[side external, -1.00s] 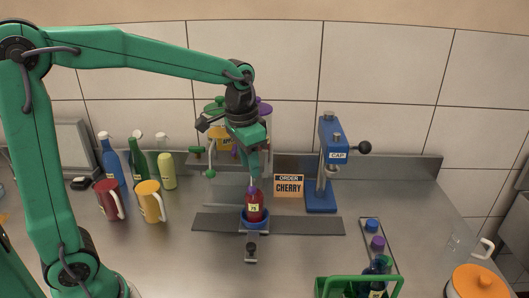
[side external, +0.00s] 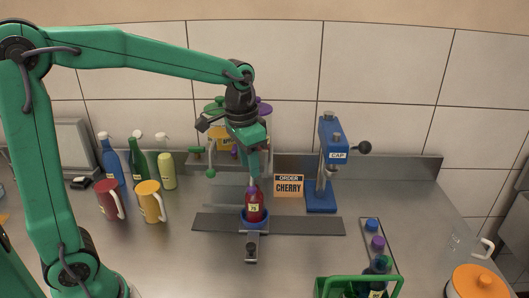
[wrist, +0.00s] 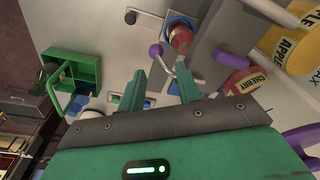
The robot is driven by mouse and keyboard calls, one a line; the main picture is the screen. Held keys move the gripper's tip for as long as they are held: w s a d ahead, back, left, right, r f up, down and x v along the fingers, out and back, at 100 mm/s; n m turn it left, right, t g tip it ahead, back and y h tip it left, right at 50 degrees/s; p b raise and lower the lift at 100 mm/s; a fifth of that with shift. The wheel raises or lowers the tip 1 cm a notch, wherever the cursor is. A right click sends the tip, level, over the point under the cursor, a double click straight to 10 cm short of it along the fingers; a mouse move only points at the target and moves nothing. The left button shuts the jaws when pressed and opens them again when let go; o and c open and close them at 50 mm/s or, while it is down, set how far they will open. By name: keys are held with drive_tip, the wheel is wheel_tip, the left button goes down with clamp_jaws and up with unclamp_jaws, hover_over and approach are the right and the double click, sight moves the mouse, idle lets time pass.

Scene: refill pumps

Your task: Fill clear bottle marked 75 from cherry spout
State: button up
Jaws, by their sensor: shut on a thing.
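The clear bottle (side external: 254,208) stands upright in the blue cup holder (side external: 254,220), below the dispensers. It holds red liquid and carries a pale label that seems to read 75. It also shows as a red bottle (wrist: 181,38) at the top of the wrist view. The cherry dispenser (wrist: 243,81), red with a CHERRY label, is right of my fingers there; in the side view my arm mostly hides its spout. My gripper (wrist: 158,82) is above the bottle (side external: 255,176), shut on the lever with the purple knob (wrist: 155,50); the contact is partly hidden.
A blue CAP press (side external: 328,165) stands right of the order sign reading CHERRY (side external: 289,186). Several spray bottles and two mugs (side external: 150,202) are at left. Caps (side external: 377,243) lie on a strip at right, near a green crate (side external: 330,290) and an orange pot (side external: 478,283).

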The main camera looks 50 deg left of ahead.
sight(252, 185)
drive_tip(key=shift+g, duration=0.7)
drive_tip(key=f, duration=0.6)
drive_tip(key=shift+d+f, duration=0.3)
drive_tip(key=shift+f, duration=0.05)
drive_tip(key=shift+w+r, duration=0.15)
drive_tip(key=shift+r, duration=1.15)
drive_tip(key=shift+w+r, duration=0.1)
drive_tip(key=shift+r, duration=1.15)
drive_tip(key=o, duration=0.9)
drive_tip(key=shift+a, duration=0.1)
drive_tip(key=shift+s+d+r, duration=0.6)
drive_tip(key=shift+s+r, duration=0.05)
drive_tip(key=shift+r, duration=0.5)
drive_tip(key=shift+s+d+r, duration=0.6)
drive_tip(key=shift+r, duration=0.55)
drive_tip(key=shift+s+d+r, duration=0.6)
drive_tip(key=shift+s+r, duration=0.05)
drive_tip(key=shift+r, duration=0.5)
drive_tip(key=shift+s+a, duration=0.1)
drive_tip(key=shift+s, duration=0.05)
